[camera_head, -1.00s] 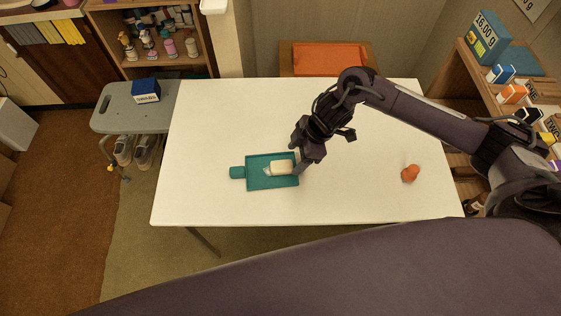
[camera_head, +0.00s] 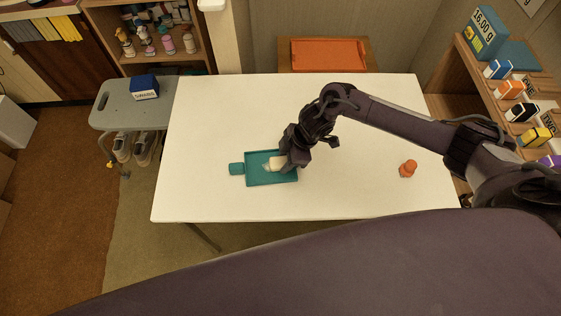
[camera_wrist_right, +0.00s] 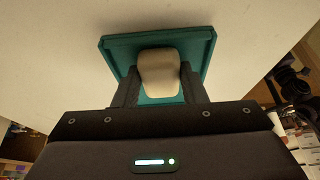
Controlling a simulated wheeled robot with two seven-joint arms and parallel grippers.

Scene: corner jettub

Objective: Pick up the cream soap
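The cream soap (camera_head: 276,164) lies on a teal tray (camera_head: 258,180) with a short tab at its left, on the white table. My right gripper (camera_head: 284,162) reaches in from the right, low over the tray, and covers the right part of the soap. In the right wrist view the soap (camera_wrist_right: 158,72) sits between the two fingers of my right gripper (camera_wrist_right: 158,82), over the tray (camera_wrist_right: 206,38). The fingers stand apart on either side of the soap, and firm contact does not show. My left gripper is not in view.
An orange-red object (camera_head: 408,169) stands on the white table (camera_head: 210,120) to the right. A grey stool (camera_head: 112,112) with a blue box (camera_head: 145,88) is at the left. Shelves (camera_head: 470,80) stand at the right. Most of the tabletop is clear.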

